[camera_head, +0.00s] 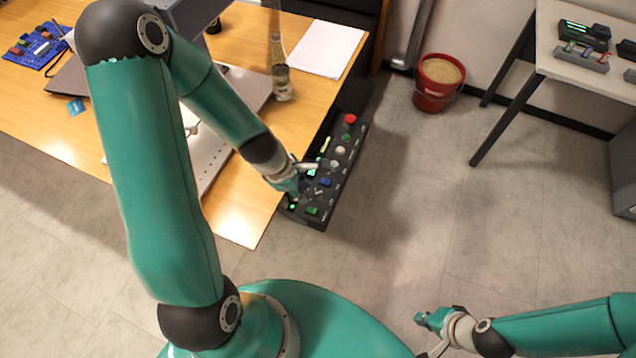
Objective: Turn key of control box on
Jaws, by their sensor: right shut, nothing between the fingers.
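The control box (346,160) is a long dark panel at the right edge of the wooden table, with a red button (350,119) at its far end and green, blue and white controls along it. A green light (292,207) glows at its near end. My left gripper (295,197) is at the near end of the box, over its controls. Its fingers are small and partly hidden, so I cannot tell whether they are open or touch the key. The key cannot be made out clearly. My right gripper (422,318) is shut and empty above the floor, away from the box.
The wooden table (240,222) carries a bottle (281,82), white paper (326,48) and a laptop-like grey item. A red bucket (437,88) stands on the floor behind the box. A white table (560,62) with devices is at the upper right. The floor between is clear.

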